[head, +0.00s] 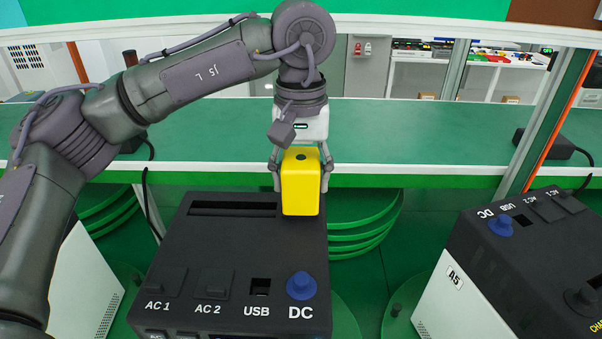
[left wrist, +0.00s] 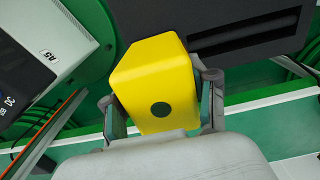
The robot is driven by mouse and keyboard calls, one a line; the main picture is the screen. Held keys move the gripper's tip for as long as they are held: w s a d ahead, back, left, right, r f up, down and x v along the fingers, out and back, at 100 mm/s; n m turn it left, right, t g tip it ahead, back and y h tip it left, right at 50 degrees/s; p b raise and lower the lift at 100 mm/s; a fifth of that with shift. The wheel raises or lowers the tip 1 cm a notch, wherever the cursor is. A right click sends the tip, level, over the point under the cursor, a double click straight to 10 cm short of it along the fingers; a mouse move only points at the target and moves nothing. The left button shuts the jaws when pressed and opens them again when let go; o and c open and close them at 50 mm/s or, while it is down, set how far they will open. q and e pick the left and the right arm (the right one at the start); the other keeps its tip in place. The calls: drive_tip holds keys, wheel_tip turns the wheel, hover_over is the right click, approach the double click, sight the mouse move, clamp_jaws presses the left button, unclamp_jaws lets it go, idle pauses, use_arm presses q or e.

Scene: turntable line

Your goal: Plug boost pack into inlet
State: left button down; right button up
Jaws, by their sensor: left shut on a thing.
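The boost pack is a yellow block (head: 300,190) with a dark round spot on it. My left gripper (head: 301,184) comes down from above and is shut on it, one finger on each side. In the left wrist view the yellow block (left wrist: 158,85) sits between both fingers. The pack is upright at the back right corner of the dark power unit (head: 240,245); I cannot tell whether it touches the unit or hovers over it. My right gripper is not in view.
The unit's front has AC 1 and AC 2 covers, a USB port (head: 260,287) and a blue DC plug (head: 301,286). A second unit marked A5 (head: 510,250) stands at right. A green bench (head: 420,140) runs behind, with a black adapter (head: 545,144) on it.

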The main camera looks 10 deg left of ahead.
use_arm(q)
drive_tip(key=shift+f, duration=0.1)
drive_tip(key=shift+c, duration=1.2)
unclamp_jaws()
drive_tip(key=shift+s, duration=0.1)
drive_tip(key=shift+f, duration=0.1)
